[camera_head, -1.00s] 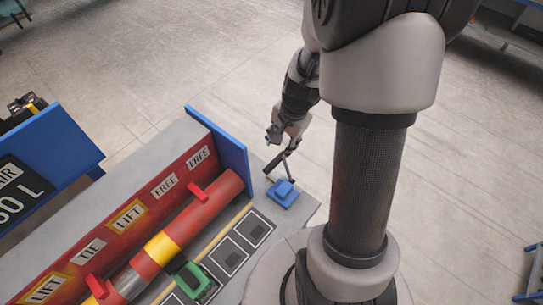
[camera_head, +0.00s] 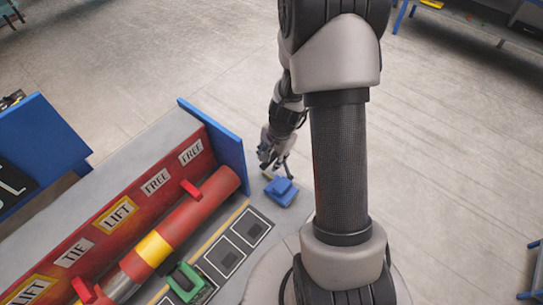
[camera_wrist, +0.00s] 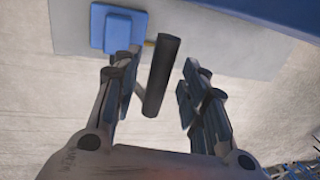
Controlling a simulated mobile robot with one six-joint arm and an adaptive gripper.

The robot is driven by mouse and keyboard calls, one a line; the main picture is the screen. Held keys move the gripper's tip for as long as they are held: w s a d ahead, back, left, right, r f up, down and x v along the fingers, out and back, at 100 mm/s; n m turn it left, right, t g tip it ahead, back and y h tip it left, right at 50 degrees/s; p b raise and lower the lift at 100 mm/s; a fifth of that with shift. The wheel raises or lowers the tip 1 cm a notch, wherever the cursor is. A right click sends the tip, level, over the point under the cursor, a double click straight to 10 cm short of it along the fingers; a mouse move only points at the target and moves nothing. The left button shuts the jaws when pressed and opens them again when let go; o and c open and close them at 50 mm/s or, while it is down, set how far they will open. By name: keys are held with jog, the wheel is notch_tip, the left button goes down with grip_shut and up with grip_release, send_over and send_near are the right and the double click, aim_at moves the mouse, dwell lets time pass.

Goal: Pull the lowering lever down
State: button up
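The lever is a black cylindrical handle (camera_wrist: 162,75) on a blue base (camera_wrist: 116,28) in the wrist view. In the head view the blue base (camera_head: 281,191) sits at the end of the grey bench, and my gripper mostly hides the handle. My gripper (camera_head: 272,158) is just behind the base there. In the wrist view my gripper (camera_wrist: 162,88) is open, one finger on each side of the handle. Whether the handle is at the same depth as the fingertips is hard to tell.
A blue end panel (camera_head: 216,146) stands upright beside the lever. A red tube (camera_head: 203,207) with a yellow band lies along the bench before a red board with labels. A green block (camera_head: 187,281) and dark square pads (camera_head: 224,258) lie nearer.

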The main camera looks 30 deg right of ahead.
jog(key=shift+c, duration=0.2)
grip_shut()
dwell(0.5)
